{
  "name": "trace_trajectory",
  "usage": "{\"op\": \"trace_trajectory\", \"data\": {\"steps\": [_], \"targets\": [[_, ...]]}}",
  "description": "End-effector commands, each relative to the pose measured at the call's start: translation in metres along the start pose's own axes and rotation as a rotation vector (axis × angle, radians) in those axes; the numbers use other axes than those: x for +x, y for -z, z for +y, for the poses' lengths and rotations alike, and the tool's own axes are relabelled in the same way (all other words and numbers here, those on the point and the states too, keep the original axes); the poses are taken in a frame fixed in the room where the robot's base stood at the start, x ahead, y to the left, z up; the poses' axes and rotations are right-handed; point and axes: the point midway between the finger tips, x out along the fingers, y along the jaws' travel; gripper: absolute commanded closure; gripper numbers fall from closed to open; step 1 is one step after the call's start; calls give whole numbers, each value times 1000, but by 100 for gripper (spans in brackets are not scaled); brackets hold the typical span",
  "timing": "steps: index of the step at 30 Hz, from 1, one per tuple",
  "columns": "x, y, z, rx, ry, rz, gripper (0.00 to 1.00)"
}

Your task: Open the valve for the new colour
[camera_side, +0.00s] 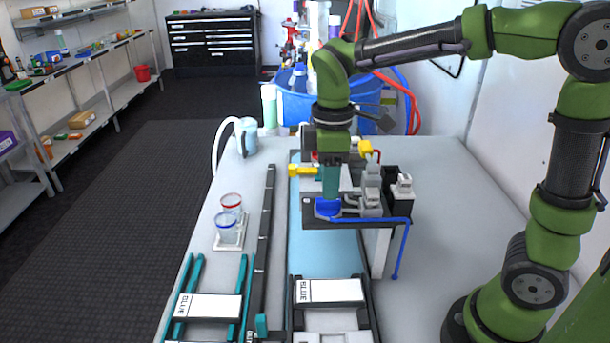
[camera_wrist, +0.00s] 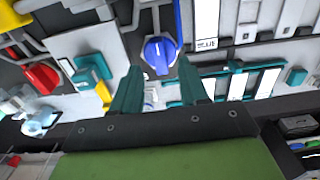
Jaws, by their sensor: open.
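The valve assembly is a block of grey fittings (camera_side: 370,198) on a dark bracket above the bench. A blue valve knob (camera_side: 328,208) sits at its front left; it shows in the wrist view (camera_wrist: 159,52) just beyond the fingertips. A red knob (camera_wrist: 40,77) and a yellow part (camera_wrist: 103,92) lie to its left in the wrist view. In the side view a yellow handle (camera_side: 302,170) sticks out left of the fingers. My gripper (camera_side: 330,194) points down above the blue knob. Its teal fingers (camera_wrist: 158,72) are apart with nothing held; I cannot tell whether they touch the knob.
Two clear cups, red-rimmed (camera_side: 231,202) and blue-rimmed (camera_side: 226,228), stand on a white tray at the left. A blue tube (camera_side: 403,245) hangs at the right of the bracket. The bench right of the assembly is clear.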

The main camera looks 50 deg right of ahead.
Motion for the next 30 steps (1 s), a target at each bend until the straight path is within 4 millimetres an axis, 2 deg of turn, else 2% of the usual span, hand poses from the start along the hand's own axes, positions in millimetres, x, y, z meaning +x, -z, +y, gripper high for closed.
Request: {"op": "trace_trajectory", "data": {"steps": [3, 7, 18, 27, 30], "targets": [[19, 0, 0, 0, 2, -2, 56], [31, 0, 0, -1, 0, -1, 56], [35, 0, 0, 0, 0, 0, 56], [35, 0, 0, 0, -1, 0, 100], [35, 0, 0, 0, -1, 1, 100]]}}
